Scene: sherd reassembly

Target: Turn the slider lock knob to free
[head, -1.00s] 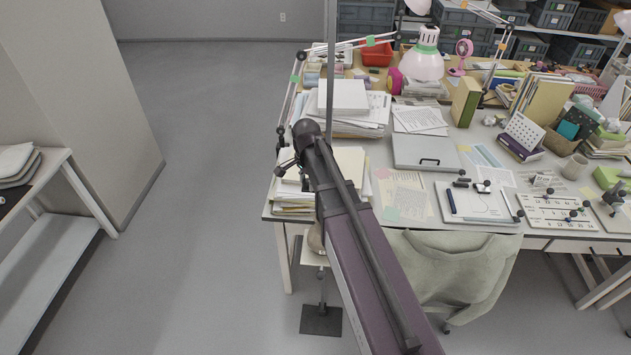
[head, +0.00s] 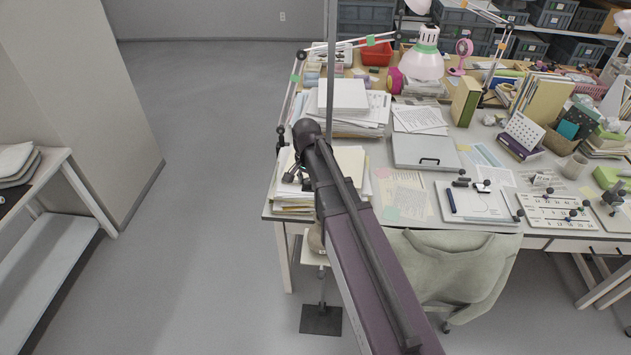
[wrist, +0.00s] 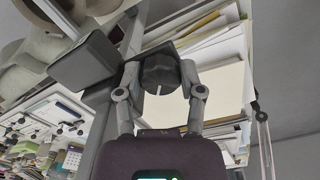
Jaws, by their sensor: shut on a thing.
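The lock knob (wrist: 160,74) is a dark round knob with a white pointer line, in the upper middle of the wrist view. The line points almost straight down in that picture. My gripper (wrist: 161,88) is shut on the knob, with one finger on each side of it. Behind the knob is a dark slider block (wrist: 84,62) at a grey upright post (wrist: 107,120). In the head view the post (head: 330,75) rises at the table's left end. There my gripper (head: 293,177) is small and partly covered by my arm, and the knob cannot be made out.
Paper stacks (head: 350,108) crowd the table's left end beside the post. They also show close behind the knob in the wrist view (wrist: 222,85). A chair with a green-grey garment (head: 455,262) stands at the table front. The floor to the left (head: 215,190) is clear.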

